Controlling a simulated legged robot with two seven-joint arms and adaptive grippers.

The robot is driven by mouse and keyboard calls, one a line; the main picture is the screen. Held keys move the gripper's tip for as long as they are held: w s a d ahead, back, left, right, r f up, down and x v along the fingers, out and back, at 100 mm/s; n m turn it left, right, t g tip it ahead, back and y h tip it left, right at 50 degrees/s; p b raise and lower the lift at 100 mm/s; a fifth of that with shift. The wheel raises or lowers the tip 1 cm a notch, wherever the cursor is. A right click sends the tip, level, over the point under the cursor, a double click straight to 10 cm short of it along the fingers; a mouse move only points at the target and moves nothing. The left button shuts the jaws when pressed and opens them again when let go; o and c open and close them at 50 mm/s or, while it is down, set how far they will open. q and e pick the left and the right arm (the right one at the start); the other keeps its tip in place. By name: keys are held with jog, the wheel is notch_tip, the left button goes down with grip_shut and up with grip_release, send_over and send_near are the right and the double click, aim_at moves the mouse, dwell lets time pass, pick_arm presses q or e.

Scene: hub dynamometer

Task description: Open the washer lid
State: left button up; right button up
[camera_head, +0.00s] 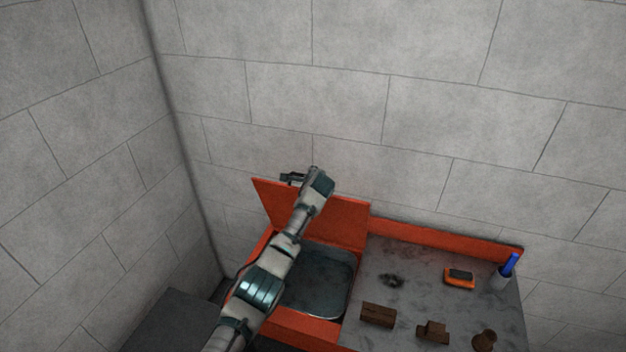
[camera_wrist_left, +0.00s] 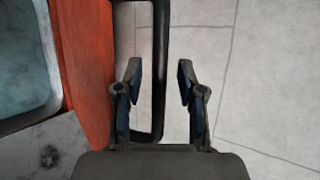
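The washer is an orange box (camera_head: 301,325) with an open grey basin (camera_head: 318,278), which also shows in the left wrist view (camera_wrist_left: 22,65). Its orange lid (camera_head: 345,222) stands raised at the back, near the wall. My left gripper (camera_head: 298,179) is at the lid's upper edge; its fingers are small and hard to make out there. In the left wrist view my left gripper (camera_wrist_left: 159,85) is open, with a bar of the black lid handle (camera_wrist_left: 160,50) between its parted fingers. The lid (camera_wrist_left: 88,60) is left of them. My right gripper is not in view.
A grey worktop (camera_head: 400,270) joins the washer on the right. It bears an orange-black item (camera_head: 460,278), several brown parts (camera_head: 378,315) and a cup with a blue item (camera_head: 508,266). Stone-block walls (camera_head: 430,110) close off the back and left. A dark box (camera_head: 170,322) stands at lower left.

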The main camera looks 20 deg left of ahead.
pick_arm(q)
jog(key=shift+s+d+r, duration=0.1)
jog(key=shift+s+r, duration=0.25)
jog(key=shift+s, duration=0.1)
jog(key=v, duration=1)
jog(key=shift+d, duration=0.25)
jog(key=shift+s+f, duration=0.1)
